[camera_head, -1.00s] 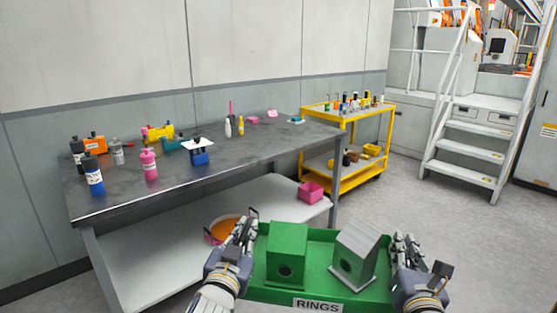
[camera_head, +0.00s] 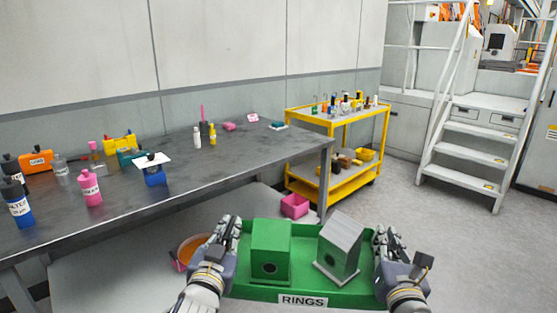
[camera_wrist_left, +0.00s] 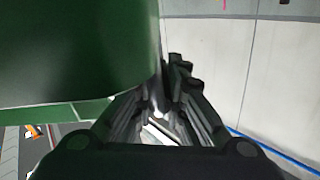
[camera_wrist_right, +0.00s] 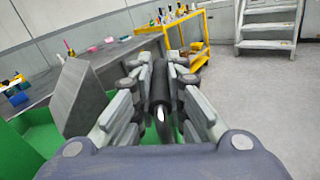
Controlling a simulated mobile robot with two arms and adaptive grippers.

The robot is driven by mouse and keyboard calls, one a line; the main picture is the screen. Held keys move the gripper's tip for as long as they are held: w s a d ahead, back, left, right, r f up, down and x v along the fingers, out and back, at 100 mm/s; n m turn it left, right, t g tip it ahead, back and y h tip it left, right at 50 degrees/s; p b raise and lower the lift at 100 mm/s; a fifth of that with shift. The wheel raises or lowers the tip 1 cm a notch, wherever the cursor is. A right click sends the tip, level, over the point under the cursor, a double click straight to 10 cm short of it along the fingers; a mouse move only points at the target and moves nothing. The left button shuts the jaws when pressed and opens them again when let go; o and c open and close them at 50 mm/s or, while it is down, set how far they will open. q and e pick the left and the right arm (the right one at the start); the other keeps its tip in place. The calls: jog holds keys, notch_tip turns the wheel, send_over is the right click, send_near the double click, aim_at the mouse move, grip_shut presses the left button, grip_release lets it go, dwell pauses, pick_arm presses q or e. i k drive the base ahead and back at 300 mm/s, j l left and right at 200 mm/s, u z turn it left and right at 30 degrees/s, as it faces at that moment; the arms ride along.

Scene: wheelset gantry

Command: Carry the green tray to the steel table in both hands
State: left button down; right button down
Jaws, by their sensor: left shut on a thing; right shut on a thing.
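The green tray (camera_head: 300,288), labelled RINGS, is held level in front of me at the bottom of the head view. A green birdhouse-like box (camera_head: 270,252) and a grey one with a slanted top (camera_head: 338,250) stand on it. My left gripper (camera_head: 229,232) is shut on the tray's left end. My right gripper (camera_head: 384,240) is shut on its right end; a dark bar (camera_wrist_right: 160,88) shows between its fingers in the right wrist view. The steel table (camera_head: 225,165) is ahead and to the left, its top partly covered with bottles. The tray is apart from the tabletop.
Blue (camera_head: 18,205) and pink (camera_head: 89,188) bottles, a clipboard-topped blue item (camera_head: 154,172) and an orange box (camera_head: 37,160) stand on the table's left part. Its right part is mostly clear. A yellow cart (camera_head: 335,185) stands beyond; white stairs (camera_head: 470,150) are at right.

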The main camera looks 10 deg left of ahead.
aim_at(253, 152)
jog(key=i+l, duration=0.15)
jog(key=i, duration=0.4)
jog(key=i+l, duration=0.15)
jog(key=i, duration=1.65)
jog(key=i+u, duration=0.15)
jog(key=i, duration=0.3)
jog(key=i+l+u, duration=0.15)
jog(key=i, duration=0.25)
jog(key=u, duration=0.8)
